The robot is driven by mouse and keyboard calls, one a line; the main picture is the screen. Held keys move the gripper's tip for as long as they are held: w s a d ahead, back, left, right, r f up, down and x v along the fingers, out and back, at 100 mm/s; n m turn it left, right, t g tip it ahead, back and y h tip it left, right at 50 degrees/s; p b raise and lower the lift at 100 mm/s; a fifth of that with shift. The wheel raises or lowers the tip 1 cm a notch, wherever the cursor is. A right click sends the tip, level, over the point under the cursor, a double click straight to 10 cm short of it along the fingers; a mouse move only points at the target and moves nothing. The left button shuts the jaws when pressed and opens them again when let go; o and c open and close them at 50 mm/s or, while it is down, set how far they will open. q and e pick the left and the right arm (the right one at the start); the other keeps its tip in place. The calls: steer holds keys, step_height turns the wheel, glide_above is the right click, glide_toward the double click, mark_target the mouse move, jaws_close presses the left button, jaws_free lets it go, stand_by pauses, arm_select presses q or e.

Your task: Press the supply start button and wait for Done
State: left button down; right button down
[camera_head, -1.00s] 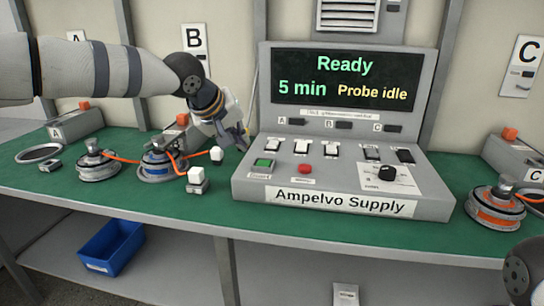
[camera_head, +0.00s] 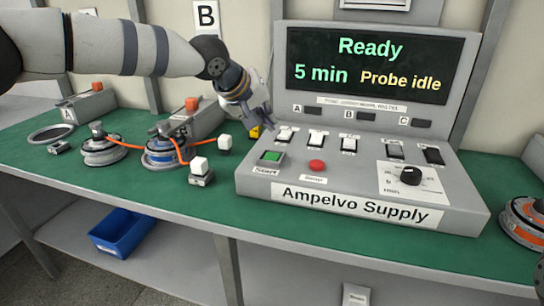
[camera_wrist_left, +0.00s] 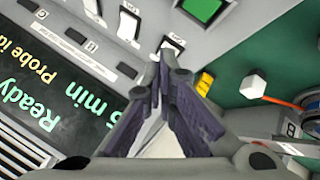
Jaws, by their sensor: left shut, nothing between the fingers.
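The grey Ampelvo Supply console (camera_head: 360,212) stands on the green bench. Its screen (camera_head: 372,68) reads "Ready", "5 min" and "Probe idle". The green square button (camera_head: 271,156), labelled Start, is at the front left of its sloped panel. The button also shows at the top of the left wrist view (camera_wrist_left: 204,8). My left gripper (camera_head: 266,127) is shut and empty, above the panel's rear left edge and behind the Start button, apart from it. In the left wrist view its fingertips (camera_wrist_left: 168,62) meet near a white rocker switch. My right gripper is not in view.
A red button (camera_head: 317,166), several white switches and a dial (camera_head: 411,177) share the panel. Left of the console are hub motors (camera_head: 165,153) with orange cables and a white-capped block (camera_head: 200,172). A blue bin (camera_head: 122,234) sits on the lower shelf.

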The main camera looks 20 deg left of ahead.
mark_target(268, 155)
arm_select(q)
steer(key=shift+f, duration=2.7)
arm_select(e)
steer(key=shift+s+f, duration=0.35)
arm_select(q)
steer(key=shift+f, duration=0.4)
steer(key=shift+f, duration=0.55)
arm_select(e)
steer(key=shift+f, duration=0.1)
arm_select(q)
steer(key=shift+r, duration=0.95)
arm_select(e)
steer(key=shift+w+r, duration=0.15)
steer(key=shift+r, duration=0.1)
arm_select(q)
steer(key=shift+r, duration=0.1)
steer(key=shift+r, duration=2.45)
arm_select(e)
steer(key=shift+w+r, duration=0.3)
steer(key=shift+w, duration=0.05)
